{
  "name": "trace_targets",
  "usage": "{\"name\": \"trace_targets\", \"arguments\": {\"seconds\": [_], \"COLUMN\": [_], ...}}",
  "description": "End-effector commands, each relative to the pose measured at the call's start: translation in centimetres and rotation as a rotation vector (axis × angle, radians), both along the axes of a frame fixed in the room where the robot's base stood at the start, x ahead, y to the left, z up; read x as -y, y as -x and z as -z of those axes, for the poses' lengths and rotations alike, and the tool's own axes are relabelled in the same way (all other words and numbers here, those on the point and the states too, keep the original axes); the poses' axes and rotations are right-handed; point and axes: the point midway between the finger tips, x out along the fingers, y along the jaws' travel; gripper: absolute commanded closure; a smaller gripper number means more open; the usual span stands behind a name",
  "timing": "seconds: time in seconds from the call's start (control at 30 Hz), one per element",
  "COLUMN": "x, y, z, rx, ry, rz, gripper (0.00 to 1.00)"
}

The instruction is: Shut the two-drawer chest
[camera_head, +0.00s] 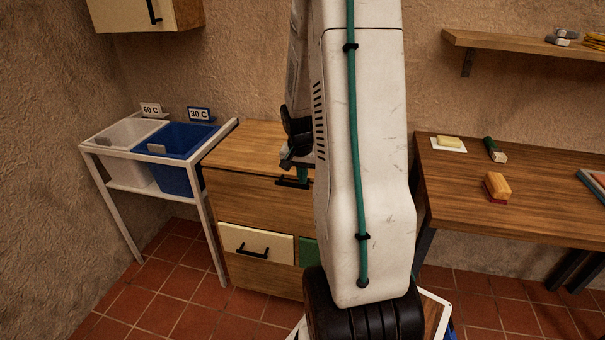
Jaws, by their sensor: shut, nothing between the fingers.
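The wooden chest (235,193) stands against the back wall, left of centre, partly hidden by my arm. A dark bar handle (292,183) sits on its upper wooden front. Lower down are a cream drawer front (257,233) with a black handle and, to its right, a green front (308,251), mostly hidden by my arm.
A white stand (211,240) with a white bin (122,139) and a blue bin (172,141) is close on the chest's left. A wooden table (540,190) with small objects stands right. A wall cabinet (147,15) hangs upper left. Tiled floor shows in front.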

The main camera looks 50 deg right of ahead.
Motion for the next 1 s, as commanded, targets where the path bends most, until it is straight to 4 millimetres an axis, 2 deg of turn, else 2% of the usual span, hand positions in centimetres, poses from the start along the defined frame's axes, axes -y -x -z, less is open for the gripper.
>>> {"name": "trace_targets", "arguments": {"seconds": [0.17, 0.33, 0.6, 0.77, 1.0], "x": [0.0, -0.3, -0.3, -0.6, -1.8], "y": [0.0, 0.2, 0.1, 0.1, 0.4], "z": [0.2, 2.5, 2.1, 0.4, -5.0], "rx": [-0.001, -0.004, -0.001, 0.002, 0.004], "ry": [-0.001, -0.004, 0.000, 0.002, 0.004], "rz": [0.000, 0.002, 0.001, 0.000, -0.002], "gripper": [1.00, 1.00, 1.00, 1.00, 1.00]}}
